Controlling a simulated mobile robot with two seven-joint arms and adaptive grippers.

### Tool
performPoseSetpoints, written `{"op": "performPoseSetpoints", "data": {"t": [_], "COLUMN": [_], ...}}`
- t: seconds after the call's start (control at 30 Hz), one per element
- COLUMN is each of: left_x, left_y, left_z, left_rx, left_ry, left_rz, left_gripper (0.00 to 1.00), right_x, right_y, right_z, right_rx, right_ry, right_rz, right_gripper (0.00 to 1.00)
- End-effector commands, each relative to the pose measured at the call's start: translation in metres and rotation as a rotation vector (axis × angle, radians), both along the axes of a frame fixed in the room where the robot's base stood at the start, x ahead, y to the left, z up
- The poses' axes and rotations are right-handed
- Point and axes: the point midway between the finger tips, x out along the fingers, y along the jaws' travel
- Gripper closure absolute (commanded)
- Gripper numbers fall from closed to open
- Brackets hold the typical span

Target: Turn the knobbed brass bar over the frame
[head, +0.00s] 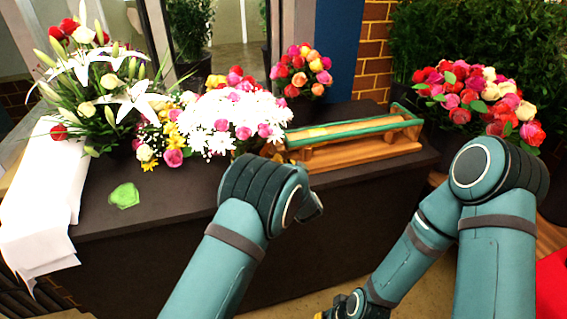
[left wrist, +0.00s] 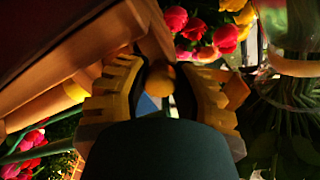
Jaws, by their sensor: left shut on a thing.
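The wooden frame (head: 352,153) stands on the dark table, with a green bar (head: 365,128) running along its top. My left gripper (head: 282,152) is at the frame's left end, mostly hidden behind my wrist in the head view. In the left wrist view, my left gripper (left wrist: 160,92) has its yellow ribbed fingers shut on a small round brass-coloured knob (left wrist: 160,78). The rest of the brass bar cannot be made out clearly. Only a yellow bit of my right gripper (head: 319,315) shows at the bottom edge of the head view.
White and mixed flowers (head: 222,118) stand close left of the frame, and a small rose bouquet (head: 303,72) behind it. Lilies (head: 100,75) are far left, more roses (head: 470,98) right. A green crumpled piece (head: 124,196) lies on the table (head: 165,205).

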Motion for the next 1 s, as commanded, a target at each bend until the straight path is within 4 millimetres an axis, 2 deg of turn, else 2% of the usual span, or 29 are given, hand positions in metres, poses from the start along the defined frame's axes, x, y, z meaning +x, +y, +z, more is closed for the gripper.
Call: {"op": "performPoseSetpoints", "data": {"t": [0.13, 0.17, 0.23, 0.73, 0.87, 1.0], "left_x": [-0.001, -0.001, -0.001, 0.000, 0.000, 0.000], "left_y": [0.000, 0.000, 0.000, 0.000, 0.001, 0.002], "left_z": [-0.001, -0.001, -0.001, -0.001, -0.003, -0.004], "left_rx": [-0.001, -0.001, -0.001, -0.024, -0.110, -0.276], "left_ry": [0.003, 0.003, 0.003, -0.006, -0.033, -0.089], "left_rz": [0.000, 0.000, 0.000, -0.001, 0.000, 0.002], "left_gripper": [1.00, 0.64, 0.40, 0.40, 0.40, 0.40], "right_x": [0.000, 0.000, 0.000, 0.000, 0.000, 0.000], "right_y": [0.000, 0.000, 0.000, 0.000, 0.000, 0.000], "right_z": [0.000, 0.000, 0.000, -0.002, -0.011, -0.025], "right_rx": [0.000, 0.000, 0.000, 0.000, 0.000, 0.000], "right_ry": [0.000, 0.000, 0.000, 0.000, 0.000, 0.000], "right_rz": [0.000, 0.000, 0.000, 0.000, 0.000, 0.000], "right_gripper": [1.00, 1.00, 1.00, 1.00, 1.00, 1.00]}}
